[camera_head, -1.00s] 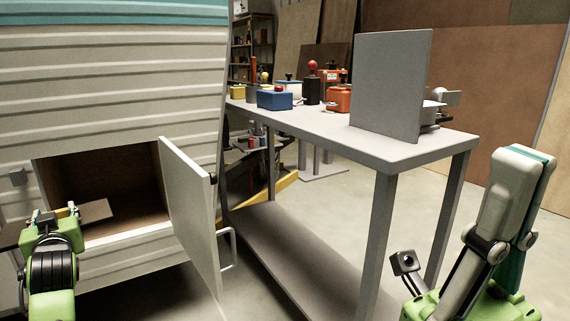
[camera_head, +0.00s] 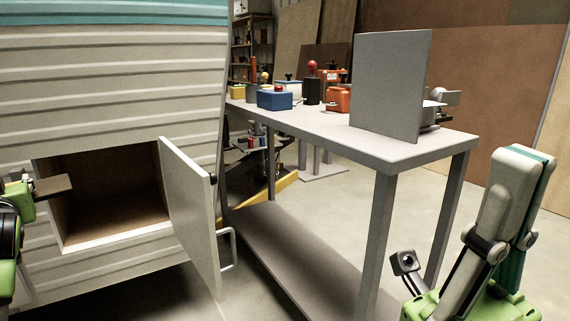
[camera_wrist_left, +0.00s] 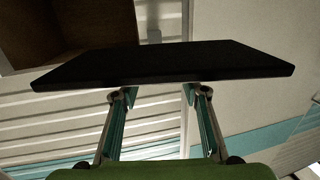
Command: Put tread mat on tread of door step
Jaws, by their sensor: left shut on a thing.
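The tread mat is a thin, dark, flat piece. My left gripper (camera_head: 22,190) is shut on the mat (camera_head: 53,186) at the left edge of the head view, in front of the camper wall. In the left wrist view the mat (camera_wrist_left: 162,66) lies across the two fingertips and is held in the air. My right gripper (camera_head: 518,165) stands at the right with its fingers pointing up, seen from the side. Nothing shows in it, and its finger gap is hidden. I cannot make out the tread of the door step in these views.
The camper wall (camera_head: 110,95) has an open compartment (camera_head: 112,195), with its white hatch door (camera_head: 190,215) swung outward. A grey workbench (camera_head: 400,152) with a blue box (camera_head: 274,100) and an upright grey panel (camera_head: 388,90) stands right of it. Some floor shows between hatch and bench.

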